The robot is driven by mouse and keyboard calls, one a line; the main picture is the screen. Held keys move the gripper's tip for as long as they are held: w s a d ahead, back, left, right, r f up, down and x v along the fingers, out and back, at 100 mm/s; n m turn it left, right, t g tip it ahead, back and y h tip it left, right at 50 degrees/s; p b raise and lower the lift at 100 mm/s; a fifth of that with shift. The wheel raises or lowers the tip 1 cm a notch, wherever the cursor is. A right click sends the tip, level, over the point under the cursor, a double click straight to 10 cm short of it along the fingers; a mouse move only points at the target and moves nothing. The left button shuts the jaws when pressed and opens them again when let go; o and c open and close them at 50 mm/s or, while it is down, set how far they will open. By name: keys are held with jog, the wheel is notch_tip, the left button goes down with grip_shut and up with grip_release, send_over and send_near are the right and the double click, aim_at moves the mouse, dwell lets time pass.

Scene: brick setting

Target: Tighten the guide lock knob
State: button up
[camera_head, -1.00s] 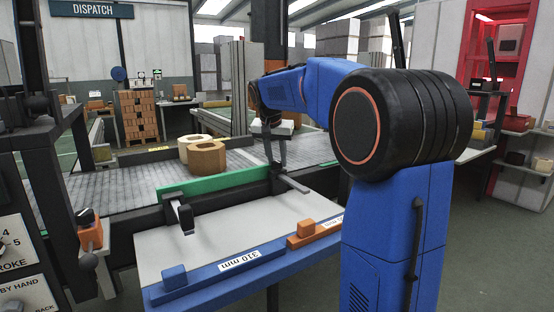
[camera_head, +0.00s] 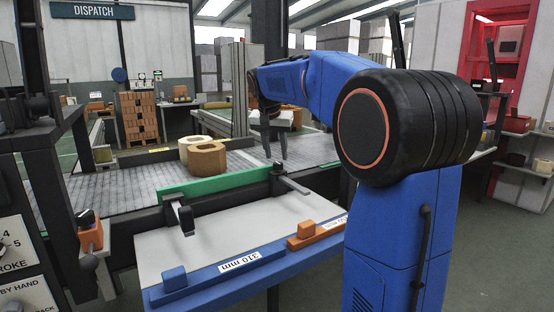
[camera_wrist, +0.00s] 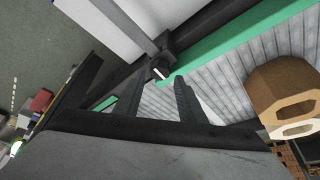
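A green guide rail (camera_head: 220,184) runs along the near edge of the conveyor, also seen in the wrist view (camera_wrist: 205,62). At its right end is a dark lock knob (camera_head: 278,169) on a bracket. In the wrist view the knob (camera_wrist: 167,62) shows a small white mark, just beyond my fingertips. My gripper (camera_head: 273,157) is over the conveyor behind the knob, pointing down. Its two fingers (camera_wrist: 157,82) stand apart with nothing between them and seem clear of the knob. How tight the knob is cannot be told.
Tan hollow bricks (camera_head: 207,157) sit on the conveyor (camera_head: 120,188) left of my gripper. A second dark bracket (camera_head: 181,214) holds the rail's left part. A blue-edged table (camera_head: 220,262) with a 310 mm block and an orange block stands in front.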

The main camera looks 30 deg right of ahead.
jog(key=v, duration=1.3)
jog(key=shift+r, duration=0.3)
jog(key=shift+s+a, duration=0.15)
